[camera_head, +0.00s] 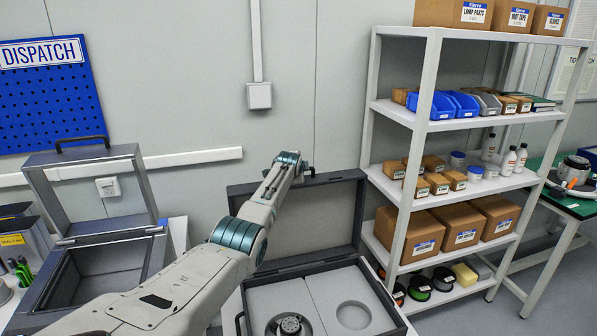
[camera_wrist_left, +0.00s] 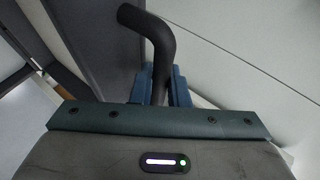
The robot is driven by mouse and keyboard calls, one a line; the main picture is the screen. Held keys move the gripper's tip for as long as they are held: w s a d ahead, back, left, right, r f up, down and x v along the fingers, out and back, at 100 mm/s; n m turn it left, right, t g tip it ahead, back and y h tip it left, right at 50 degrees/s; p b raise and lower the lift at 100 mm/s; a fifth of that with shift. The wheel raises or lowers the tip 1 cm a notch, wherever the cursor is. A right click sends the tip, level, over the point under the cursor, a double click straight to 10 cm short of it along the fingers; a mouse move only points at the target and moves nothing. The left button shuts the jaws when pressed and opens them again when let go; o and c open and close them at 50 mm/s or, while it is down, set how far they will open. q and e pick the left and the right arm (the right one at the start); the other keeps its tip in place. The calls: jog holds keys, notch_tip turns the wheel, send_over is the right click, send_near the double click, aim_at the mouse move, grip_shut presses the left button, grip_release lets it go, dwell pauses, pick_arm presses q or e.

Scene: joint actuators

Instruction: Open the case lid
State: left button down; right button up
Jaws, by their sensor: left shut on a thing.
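The dark case (camera_head: 322,264) stands open in the lower middle of the head view, its lid (camera_head: 335,205) raised roughly upright at the back. A round actuator (camera_head: 290,325) sits in the left part of the pale insert, and an empty round recess (camera_head: 353,315) is at the right. My left arm reaches across the lid's left part. My left gripper (camera_wrist_left: 160,88) is shut on a dark bent handle (camera_wrist_left: 150,35) in the left wrist view; in the head view it is at the lid's top edge, largely hidden by the arm. My right gripper is not in view.
A grey metal box (camera_head: 100,235) with its own raised lid stands at the left. White shelves (camera_head: 440,122) with cartons and bins stand close to the case's right. A green-topped table (camera_head: 580,208) is at the far right. The wall is behind.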

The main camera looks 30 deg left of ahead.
pick_arm(q)
jog(key=c, duration=1.4)
grip_release()
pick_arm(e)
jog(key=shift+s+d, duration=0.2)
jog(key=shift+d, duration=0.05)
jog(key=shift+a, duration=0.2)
pick_arm(q)
jog(key=shift+s+d, duration=0.1)
jog(key=shift+s+r, duration=0.2)
jog(key=shift+s, duration=0.1)
jog(key=b+v, duration=0.2)
jog(key=v, duration=0.8)
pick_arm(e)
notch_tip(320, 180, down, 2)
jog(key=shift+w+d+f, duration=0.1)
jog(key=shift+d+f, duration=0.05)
